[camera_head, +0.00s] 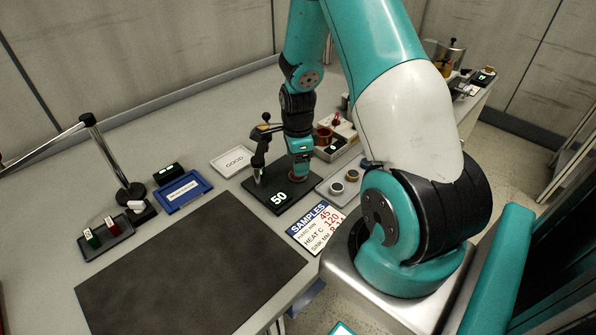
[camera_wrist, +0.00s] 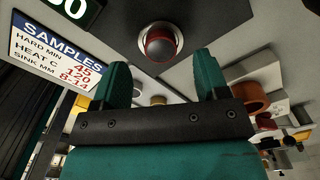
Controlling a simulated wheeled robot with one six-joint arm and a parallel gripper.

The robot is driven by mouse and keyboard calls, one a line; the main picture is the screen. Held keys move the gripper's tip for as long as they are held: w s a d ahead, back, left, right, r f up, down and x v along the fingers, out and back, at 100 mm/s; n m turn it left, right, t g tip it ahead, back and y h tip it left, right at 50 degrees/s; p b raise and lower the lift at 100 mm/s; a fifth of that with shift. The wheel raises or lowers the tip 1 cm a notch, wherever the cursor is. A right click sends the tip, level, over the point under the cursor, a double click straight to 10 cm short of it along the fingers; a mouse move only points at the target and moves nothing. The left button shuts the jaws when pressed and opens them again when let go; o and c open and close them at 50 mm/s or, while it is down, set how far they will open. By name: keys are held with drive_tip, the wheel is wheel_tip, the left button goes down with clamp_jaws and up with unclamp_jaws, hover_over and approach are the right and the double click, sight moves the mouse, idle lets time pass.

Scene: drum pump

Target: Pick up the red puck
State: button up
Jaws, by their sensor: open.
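A round piece with a red body and a grey, shiny top (camera_wrist: 160,42), seemingly the red puck, sits on a dark plate in the wrist view. It lies beyond and between the two teal fingers of my gripper (camera_wrist: 163,72), which are apart with nothing held between them. In the head view my gripper (camera_head: 300,154) is low over the dark plate marked 50 (camera_head: 258,196), and a bit of red (camera_head: 298,176) shows just under it. Whether the fingers touch the puck cannot be told.
A lever stand (camera_head: 258,160) rises from the plate close left of my gripper. A copper-red cup (camera_head: 323,135) stands in a tray behind it. A grey tray with small round pieces (camera_head: 340,183) and the SAMPLES card (camera_head: 316,226) lie nearby. The black mat (camera_head: 190,270) is clear.

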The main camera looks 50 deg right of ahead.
drive_tip(key=shift+f, duration=1.7)
drive_tip(key=c, duration=1.1)
drive_tip(key=shift+r, duration=0.15)
